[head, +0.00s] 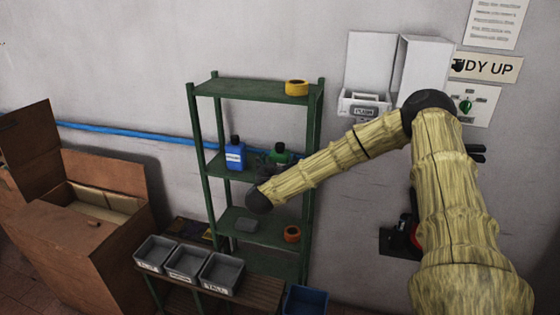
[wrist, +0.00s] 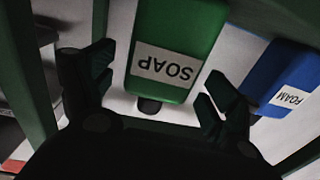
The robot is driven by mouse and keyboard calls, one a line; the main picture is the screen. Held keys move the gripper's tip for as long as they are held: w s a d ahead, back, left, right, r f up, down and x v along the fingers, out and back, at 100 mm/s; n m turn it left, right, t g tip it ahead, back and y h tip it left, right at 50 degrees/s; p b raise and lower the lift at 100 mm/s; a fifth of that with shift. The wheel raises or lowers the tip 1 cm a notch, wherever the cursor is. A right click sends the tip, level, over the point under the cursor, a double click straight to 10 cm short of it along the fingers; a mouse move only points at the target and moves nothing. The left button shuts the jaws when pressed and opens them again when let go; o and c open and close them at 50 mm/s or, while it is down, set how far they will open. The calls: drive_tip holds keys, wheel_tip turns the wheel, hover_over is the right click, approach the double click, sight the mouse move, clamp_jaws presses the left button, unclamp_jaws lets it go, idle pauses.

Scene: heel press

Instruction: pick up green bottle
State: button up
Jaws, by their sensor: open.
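The green bottle (head: 280,154) stands on the upper-middle shelf of the green rack in the head view, its lower part hidden by my arm. In the wrist view the green bottle (wrist: 178,38) appears upside down, with a white SOAP label. My gripper (wrist: 156,82) is open, one finger on each side of the bottle in that view. The fingers look clear of its sides. I cannot tell how deep the bottle sits between them. In the head view the gripper is dark and hard to make out beside the bottle.
A blue bottle (head: 235,156) labelled FOAM (wrist: 287,98) stands close beside the green one. Rack posts (head: 312,130) flank the shelf. Tape rolls lie on the top (head: 296,87) and lower shelves. Grey labelled bins (head: 220,272) and a wooden crate (head: 75,240) stand left.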

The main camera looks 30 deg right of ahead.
drive_tip(key=shift+p+x, duration=0.45)
drive_tip(key=shift+x, duration=0.95)
drive_tip(key=c, duration=1.2)
drive_tip(key=shift+r, duration=0.2)
